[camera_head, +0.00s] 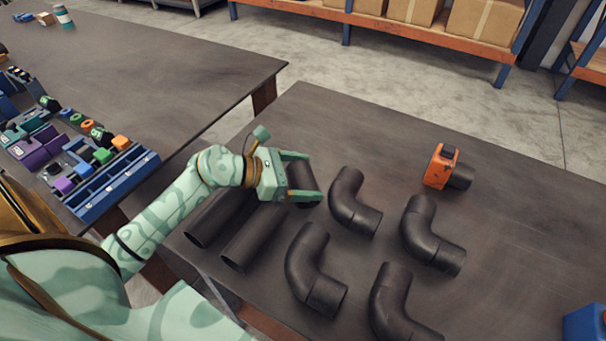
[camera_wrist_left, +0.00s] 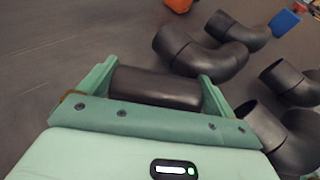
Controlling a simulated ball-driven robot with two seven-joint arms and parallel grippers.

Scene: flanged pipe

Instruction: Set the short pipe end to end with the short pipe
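A short dark pipe (camera_head: 303,177) lies crosswise between the fingers of my left gripper (camera_head: 305,177), above the near table's left part. In the left wrist view this pipe (camera_wrist_left: 155,88) fills the gap from finger to finger, and my left gripper (camera_wrist_left: 155,90) is shut on it. Another short dark pipe (camera_head: 461,177) sticks out to the right of an orange block (camera_head: 440,166) on the table's right half, well apart from the held pipe. The rest of that pipe is hidden by the block. My right gripper is not in view.
Several dark elbow pipes (camera_head: 350,205) lie in the middle and front of the table (camera_head: 400,139). Two longer pipes (camera_head: 256,238) lie left, under my forearm. A blue object (camera_head: 585,325) is at the lower right. The table's back is clear.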

